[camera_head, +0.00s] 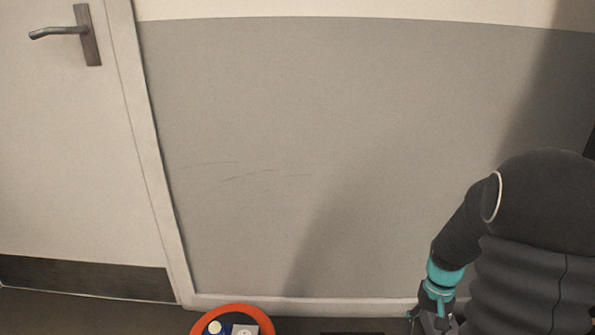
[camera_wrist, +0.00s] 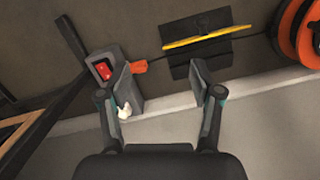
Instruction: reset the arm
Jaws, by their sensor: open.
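My arm hangs at the right of the head view, its dark links folded downward. My gripper (camera_head: 434,317) is at the bottom edge of that view, close to the wall's foot as seen there. In the wrist view my gripper (camera_wrist: 163,95) shows two grey fingers spread wide apart with nothing between them. Below the fingers lie the floor and a pale skirting strip. A grey box (camera_wrist: 125,90) with a red part in its top shows beside and partly behind the left finger.
A white door (camera_head: 65,150) with a lever handle (camera_head: 62,33) is at the left. A grey wall (camera_head: 330,150) fills the middle. An orange-rimmed round thing (camera_head: 235,312) holds small items. A dark flat piece with a yellow strip (camera_wrist: 205,38) lies on the floor.

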